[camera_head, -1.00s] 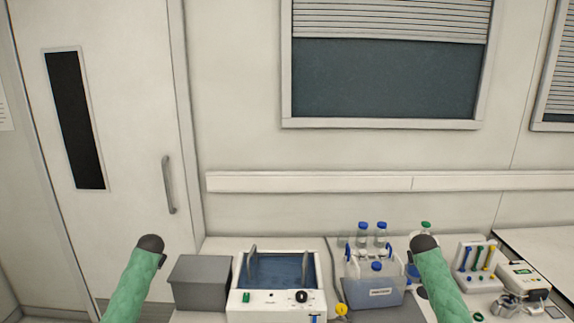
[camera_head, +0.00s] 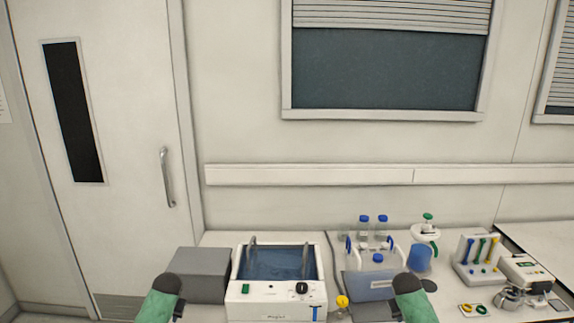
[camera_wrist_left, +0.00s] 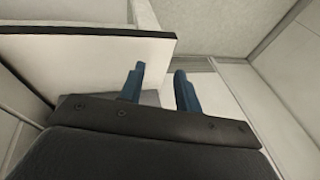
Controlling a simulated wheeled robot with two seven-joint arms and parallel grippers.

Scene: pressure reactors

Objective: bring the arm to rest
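My left arm (camera_head: 162,298) comes in at the bottom of the head view, its dark end in front of the grey box. Its gripper shows only in the left wrist view (camera_wrist_left: 158,84), where two blue fingers stand apart with nothing between them. A pale bench edge and the floor lie beyond the fingers. My right arm (camera_head: 412,298) shows at the bottom of the head view, in front of the blue-fronted bottle carrier (camera_head: 370,285). My right gripper is outside both views.
A grey box (camera_head: 198,275) and a white water bath (camera_head: 275,290) stand on the bench. Bottles (camera_head: 382,225), a blue cup (camera_head: 419,257), a rack of coloured tools (camera_head: 480,262) and a small device (camera_head: 525,270) stand to the right. A door (camera_head: 120,130) is at left.

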